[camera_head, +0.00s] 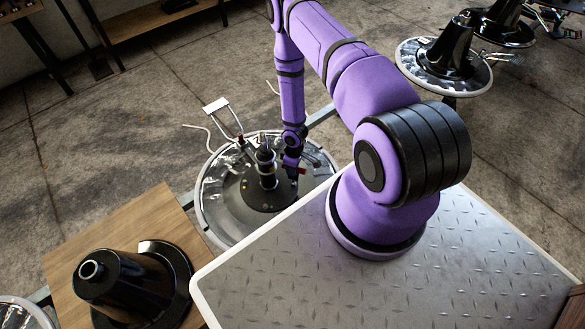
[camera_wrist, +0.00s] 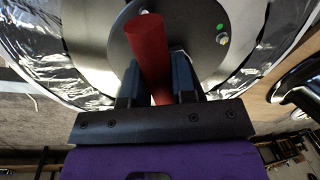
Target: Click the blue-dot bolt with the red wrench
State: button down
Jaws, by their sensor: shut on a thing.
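My gripper (camera_wrist: 157,80) is shut on the red wrench (camera_wrist: 147,45), whose red shaft passes between the dark fingers in the wrist view. In the head view my gripper (camera_head: 291,166) is low over the right side of the round black base plate (camera_head: 245,196), and a bit of the red wrench (camera_head: 302,171) shows beside it. In the wrist view the plate (camera_wrist: 205,50) lies behind the wrench, with a green dot (camera_wrist: 220,27) and a bolt (camera_wrist: 222,39) near its edge. I see no blue dot. The wrench's far end and its contact with any bolt cannot be made out.
A wooden board (camera_head: 150,215) with a black cone-shaped part (camera_head: 125,285) stands at lower left.

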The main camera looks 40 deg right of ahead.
jog(key=m, duration=0.4)
jog(key=shift+d+m+t, duration=0.1)
jog(key=shift+m+t, duration=0.2)
jog(key=shift+t, duration=0.1)
jog(key=m, duration=0.4)
jog(key=shift+d+m+t, duration=0.1)
jog(key=shift+m+t, duration=0.2)
jog(key=shift+m, duration=0.8)
jog(key=m, duration=0.3)
jog(key=shift+d+t, duration=0.1)
jog(key=shift+t, duration=0.2)
